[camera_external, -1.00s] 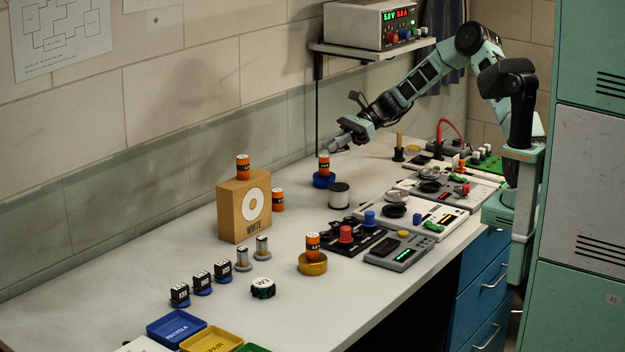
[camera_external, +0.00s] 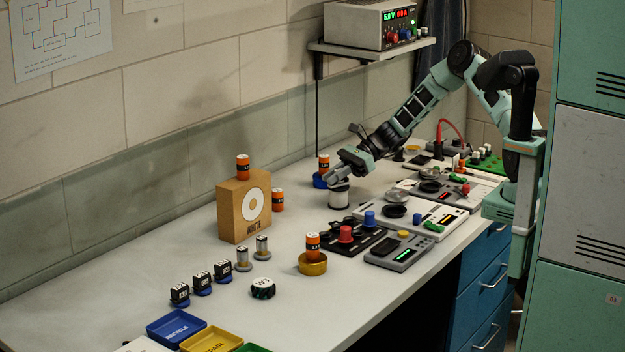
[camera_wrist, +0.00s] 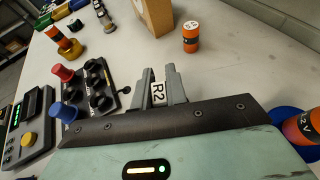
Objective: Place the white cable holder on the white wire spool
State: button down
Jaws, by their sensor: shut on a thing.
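In the wrist view, my gripper's fingers (camera_wrist: 159,88) are shut on a small white piece marked R2 (camera_wrist: 158,93). I cannot tell for sure that this piece is the white cable holder.
An orange battery on a blue base (camera_external: 322,170) stands close behind my gripper. A black panel with knobs (camera_external: 350,237) and a white panel (camera_external: 400,222) lie in front. A cardboard box marked WHITE (camera_external: 230,222) stands left. The bench between box and spool is mostly clear.

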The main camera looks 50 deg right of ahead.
jog(key=c, duration=1.4)
grip_release()
jog(key=shift+f, duration=0.1)
